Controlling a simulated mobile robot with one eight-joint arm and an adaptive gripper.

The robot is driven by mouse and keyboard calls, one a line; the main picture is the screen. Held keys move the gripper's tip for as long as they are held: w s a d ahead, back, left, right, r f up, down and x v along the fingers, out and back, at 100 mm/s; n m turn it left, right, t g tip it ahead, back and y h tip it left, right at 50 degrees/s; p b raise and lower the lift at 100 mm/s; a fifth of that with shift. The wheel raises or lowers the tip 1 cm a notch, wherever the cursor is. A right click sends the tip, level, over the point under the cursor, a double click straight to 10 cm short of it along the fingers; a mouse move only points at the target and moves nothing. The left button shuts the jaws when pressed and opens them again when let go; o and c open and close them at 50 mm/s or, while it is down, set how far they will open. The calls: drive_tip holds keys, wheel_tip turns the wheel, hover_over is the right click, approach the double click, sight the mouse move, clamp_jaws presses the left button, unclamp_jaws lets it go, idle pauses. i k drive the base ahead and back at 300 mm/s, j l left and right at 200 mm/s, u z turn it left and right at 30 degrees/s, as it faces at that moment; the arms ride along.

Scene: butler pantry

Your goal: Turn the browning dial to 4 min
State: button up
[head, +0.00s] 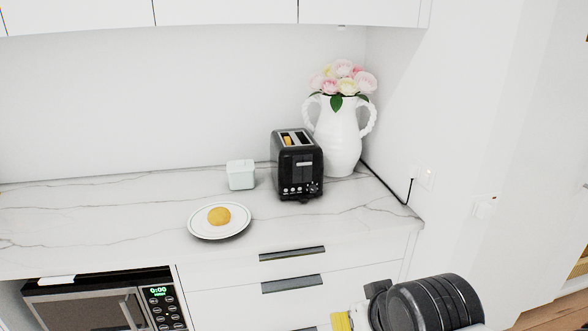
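A black toaster (290,165) stands on the marble counter near the back right. Its front carries a row of small controls, with a round dial (314,188) at the right end. The dial's markings and setting are too small to read. Something yellow-brown (287,141) shows in a top slot. My gripper (341,321) is only partly in view at the bottom edge, with a yellow part showing. It is below and in front of the counter, well apart from the toaster. Its fingertips are cut off by the frame, so its opening is hidden.
A white vase of flowers (341,136) stands close behind the toaster at right. A plate (197,232) with round yellow food is in front left. A microwave (85,307) is below the counter. A cord runs to the wall outlet.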

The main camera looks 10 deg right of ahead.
sight(314, 189)
drive_tip(key=i+j+u, duration=0.25)
drive_tip(key=i, duration=0.2)
drive_tip(key=i+j+u, duration=0.2)
drive_tip(key=i, duration=0.3)
